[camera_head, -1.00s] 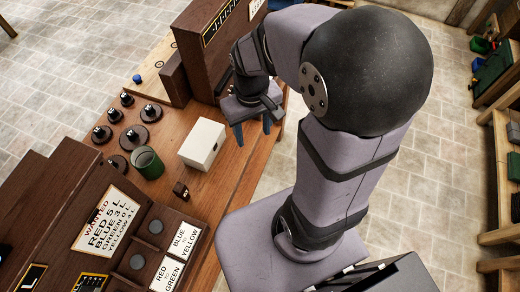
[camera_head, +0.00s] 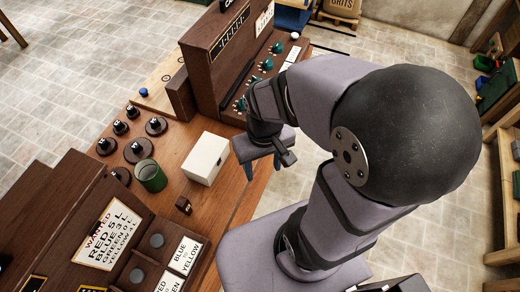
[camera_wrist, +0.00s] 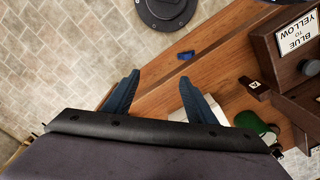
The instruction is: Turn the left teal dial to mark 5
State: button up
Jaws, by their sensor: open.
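Several teal dials stand in a slanting row on the dark wooden cabinet's control panel in the head view. The leftmost in the picture is a teal dial (camera_head: 240,104), partly hidden behind my arm; its pointer and marks are too small to read. Other teal dials include one (camera_head: 267,64) farther up the row and one (camera_head: 277,47) at its far end. My gripper (camera_head: 263,167) is open and empty, pointing down near the table's right edge, apart from the dials. Its two blue fingers also show spread in the wrist view (camera_wrist: 160,80), where no teal dial is seen.
A white box (camera_head: 205,158), a green cup (camera_head: 150,176) and several black knobs (camera_head: 138,150) stand on the wooden table left of my gripper. A small dark block (camera_head: 183,205) lies nearer. Tiled floor is open beyond the table edge.

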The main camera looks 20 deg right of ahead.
jog(key=w+d+r+n, duration=0.1)
jog(key=w+n, duration=0.2)
jog(key=w, duration=0.6)
jog(key=w+d+n, duration=0.2)
jog(key=w+n, duration=0.1)
jog(key=w, duration=0.6)
jog(key=w+d+r+n, duration=0.1)
jog(key=w+n, duration=0.2)
jog(key=w, duration=0.6)
jog(key=shift+w+d+r+n, duration=0.1)
jog(key=shift+d+r+n, duration=0.2)
jog(key=shift+r, duration=0.05)
jog(key=shift+f+p, duration=1)
jog(key=shift+f, duration=2.7)
jog(key=c, duration=1)
